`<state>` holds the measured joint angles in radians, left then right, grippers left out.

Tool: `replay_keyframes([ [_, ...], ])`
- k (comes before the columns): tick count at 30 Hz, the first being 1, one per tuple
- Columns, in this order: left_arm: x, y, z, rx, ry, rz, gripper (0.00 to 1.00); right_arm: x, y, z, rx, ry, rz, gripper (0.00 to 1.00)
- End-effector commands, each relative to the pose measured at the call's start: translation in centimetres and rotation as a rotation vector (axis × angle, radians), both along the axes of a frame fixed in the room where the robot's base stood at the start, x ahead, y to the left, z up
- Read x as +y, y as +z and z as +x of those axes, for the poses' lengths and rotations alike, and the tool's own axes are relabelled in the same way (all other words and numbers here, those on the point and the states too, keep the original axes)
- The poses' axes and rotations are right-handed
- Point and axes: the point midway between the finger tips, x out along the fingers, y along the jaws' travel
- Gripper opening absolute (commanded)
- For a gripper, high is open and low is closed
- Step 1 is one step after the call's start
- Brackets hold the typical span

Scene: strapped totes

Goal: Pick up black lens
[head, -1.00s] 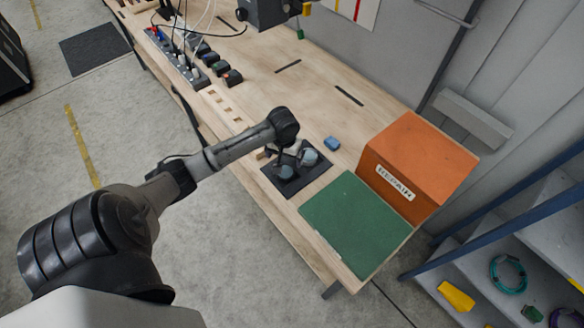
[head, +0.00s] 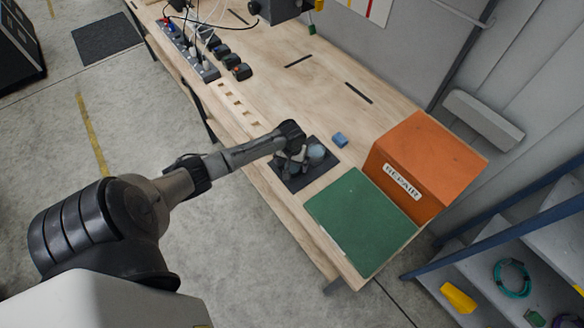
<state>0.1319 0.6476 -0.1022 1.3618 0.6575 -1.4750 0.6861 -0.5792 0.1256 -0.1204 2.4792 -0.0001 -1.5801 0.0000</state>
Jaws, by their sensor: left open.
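My left gripper (head: 292,158) is open and points down over a dark mat (head: 296,184) on the wooden bench. Small rounded grey-blue objects sit on the mat; one (head: 316,152) shows just right of the fingers. Others are partly covered by the gripper and wrist. I cannot tell for certain which of them is the black lens, nor whether the fingers touch anything. My right gripper is out of view.
A green mat (head: 362,222) and an orange REPAIR bin (head: 428,160) lie right of the dark mat. Black blocks and a power strip (head: 190,50) line the bench's far left. The bench (head: 335,85) behind is mostly clear.

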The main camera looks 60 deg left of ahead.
Motion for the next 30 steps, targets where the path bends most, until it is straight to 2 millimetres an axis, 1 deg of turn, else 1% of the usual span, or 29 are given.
replay_keyframes([
  [3,-0.1,-1.6,-0.1,0.002,0.002,-0.001,1.0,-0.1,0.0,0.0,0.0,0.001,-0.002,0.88],
  [6,-0.1,-2.4,-0.1,0.001,0.002,0.0,1.0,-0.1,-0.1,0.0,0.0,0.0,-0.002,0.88],
  [10,-0.1,-2.8,-0.1,-0.001,0.0,0.001,1.0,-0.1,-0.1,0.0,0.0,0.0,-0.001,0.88],
  [16,-0.1,-2.9,-0.1,-0.001,0.0,0.001,1.0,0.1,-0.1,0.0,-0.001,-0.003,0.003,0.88],
  [17,-0.1,-2.9,-0.1,-0.001,0.0,0.001,0.98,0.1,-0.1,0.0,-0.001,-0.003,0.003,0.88],
  [30,-0.1,-2.8,-0.1,0.0,0.0,0.001,0.56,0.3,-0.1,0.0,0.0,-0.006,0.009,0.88],
])
